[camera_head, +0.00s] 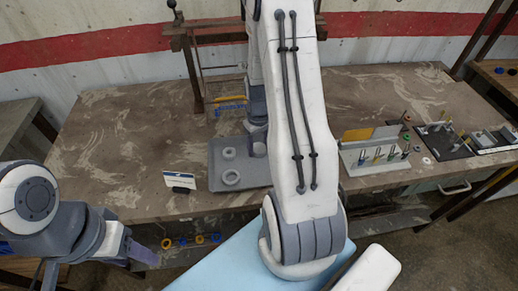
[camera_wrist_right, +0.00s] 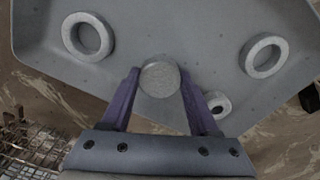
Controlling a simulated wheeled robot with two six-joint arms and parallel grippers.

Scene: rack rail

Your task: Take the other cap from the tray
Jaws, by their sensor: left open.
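The grey tray (camera_head: 215,180) lies on the table and fills much of the right wrist view (camera_wrist_right: 210,25). A round, solid light-grey cap (camera_wrist_right: 160,77) is between the fingertips of my right gripper (camera_wrist_right: 160,72), over the tray. The purple fingers stand on both sides of the cap, very near its edges; I cannot tell whether they press on it. In the head view my right arm hides that spot. My left gripper (camera_head: 146,257) is open and low at the left, in front of the table edge, away from the tray.
Grey rings lie in the tray: one at left (camera_wrist_right: 88,36), one at right (camera_wrist_right: 264,55), and a smaller one (camera_wrist_right: 216,104) behind the right finger. A small white card (camera_head: 180,180) stands left of the tray. A rack of tools (camera_head: 375,155) stands right of my arm. The table's left part is clear.

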